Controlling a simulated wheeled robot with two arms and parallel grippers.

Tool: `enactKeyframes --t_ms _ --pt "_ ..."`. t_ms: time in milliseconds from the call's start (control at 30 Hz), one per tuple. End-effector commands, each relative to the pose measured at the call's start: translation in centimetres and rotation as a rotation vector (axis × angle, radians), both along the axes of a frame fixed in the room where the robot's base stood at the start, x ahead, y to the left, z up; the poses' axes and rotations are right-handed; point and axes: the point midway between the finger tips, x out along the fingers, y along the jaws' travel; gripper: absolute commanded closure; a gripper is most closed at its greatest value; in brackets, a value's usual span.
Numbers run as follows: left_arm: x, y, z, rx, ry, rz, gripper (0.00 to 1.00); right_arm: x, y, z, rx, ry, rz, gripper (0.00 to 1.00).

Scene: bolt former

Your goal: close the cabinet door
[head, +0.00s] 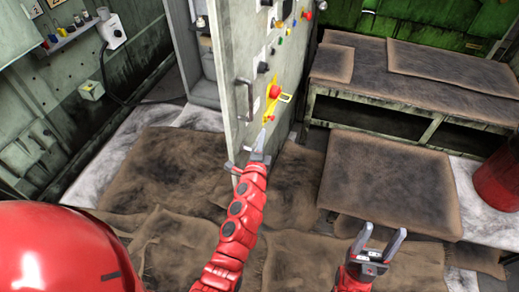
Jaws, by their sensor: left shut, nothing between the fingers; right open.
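The cabinet door (240,55) is a tall grey-green panel with a dark bar handle, buttons and a red-and-yellow rotary switch on its face. It stands ajar, and the pale cabinet interior (205,65) shows to its left. My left gripper (264,139) is shut and empty. It is at the lower part of the door, below the switch; I cannot tell whether it touches the panel. My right gripper (384,238) is open and empty, low on the right and apart from the door. The door's bottom edge is partly hidden by my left arm.
Brown, worn mats (170,165) cover the floor. A green bench (425,128) with mats on top stands at the back right, and a red drum (500,180) stands at the right edge. A wall with small fittings (90,90) is on the left.

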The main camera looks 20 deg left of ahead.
Motion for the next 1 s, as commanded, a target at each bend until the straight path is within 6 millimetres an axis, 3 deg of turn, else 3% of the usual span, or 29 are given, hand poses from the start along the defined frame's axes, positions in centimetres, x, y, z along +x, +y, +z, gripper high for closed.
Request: enactKeyframes --t_ms 33,300,1000 --pt "1.1 0.2 0.1 -0.002 -0.003 0.002 1.0 0.0 0.0 -0.1 0.0 0.0 0.0 0.4" --pt "1.1 3.6 0.1 0.0 0.0 0.001 1.0 0.0 0.0 1.3 0.0 0.0 0.0 0.4" --pt "1.2 4.6 0.0 0.002 -0.001 -0.012 1.0 0.0 0.0 1.3 0.0 0.0 0.0 0.4"
